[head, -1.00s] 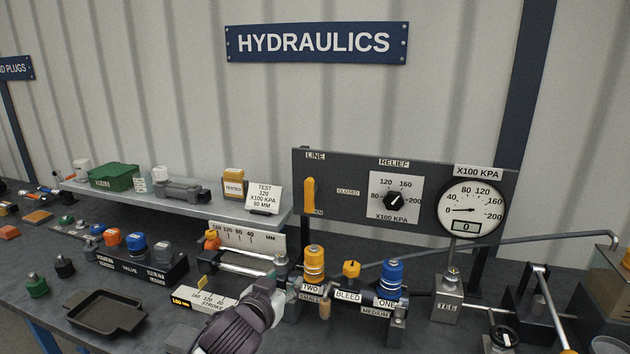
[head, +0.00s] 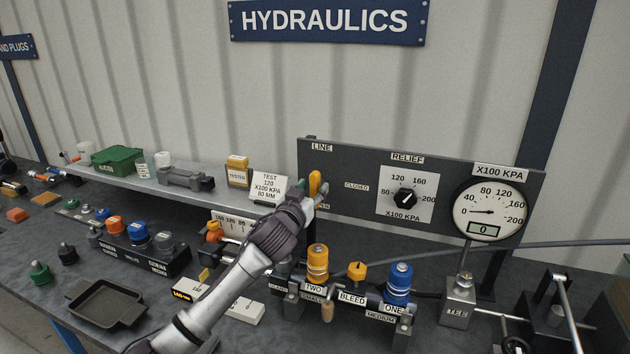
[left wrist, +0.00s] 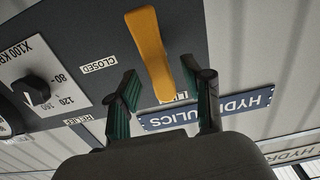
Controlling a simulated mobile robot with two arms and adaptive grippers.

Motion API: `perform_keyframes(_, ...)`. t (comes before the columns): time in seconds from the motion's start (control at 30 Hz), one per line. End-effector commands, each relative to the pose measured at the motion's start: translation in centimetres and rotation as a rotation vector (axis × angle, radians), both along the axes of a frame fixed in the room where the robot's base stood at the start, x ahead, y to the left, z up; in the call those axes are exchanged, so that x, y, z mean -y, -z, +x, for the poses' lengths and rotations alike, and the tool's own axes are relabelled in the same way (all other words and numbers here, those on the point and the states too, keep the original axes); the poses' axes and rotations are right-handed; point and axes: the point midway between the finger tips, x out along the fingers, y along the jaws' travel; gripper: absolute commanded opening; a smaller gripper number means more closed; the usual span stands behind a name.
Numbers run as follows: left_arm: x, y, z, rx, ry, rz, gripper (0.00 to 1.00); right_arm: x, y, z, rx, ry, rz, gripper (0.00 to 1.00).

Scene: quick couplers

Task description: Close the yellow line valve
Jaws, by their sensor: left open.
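The yellow line valve lever (head: 315,182) is on the dark panel under the LINE label. It hangs roughly upright, with the CLOSED label (head: 356,187) to its right. My left gripper (head: 312,196) is at the lever and covers its lower part in the head view. In the left wrist view the lever (left wrist: 148,45) runs between the two open fingers of my left gripper (left wrist: 161,84). The right-hand finger in that view looks close to the lever; I cannot tell whether it touches. My right gripper is not in view.
The relief knob (head: 405,197) and the round gauge (head: 490,212) sit right of the lever on the same panel. A white TEST card (head: 268,186) stands on the shelf just left. Couplers, including a blue one (head: 398,284), stand below the panel.

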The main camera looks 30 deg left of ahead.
Motion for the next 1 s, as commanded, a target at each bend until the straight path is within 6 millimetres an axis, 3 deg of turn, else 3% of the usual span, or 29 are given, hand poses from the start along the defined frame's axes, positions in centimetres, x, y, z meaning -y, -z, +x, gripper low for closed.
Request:
perform_keyframes(0.13, -0.4, -0.1, 1.7, 0.000, -0.001, 0.000, 0.51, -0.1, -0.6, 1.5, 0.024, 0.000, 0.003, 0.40)
perform_keyframes(0.57, -0.6, 0.1, 2.4, 0.000, 0.000, 0.000, 0.51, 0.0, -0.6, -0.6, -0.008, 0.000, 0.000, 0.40)
perform_keyframes(0.87, -0.6, 0.0, 2.4, 0.000, 0.000, 0.000, 0.01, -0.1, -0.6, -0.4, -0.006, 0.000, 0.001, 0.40)
perform_keyframes(1.0, -0.6, 0.0, 2.4, 0.000, 0.000, 0.001, 0.00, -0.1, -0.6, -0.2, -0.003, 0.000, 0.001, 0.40)
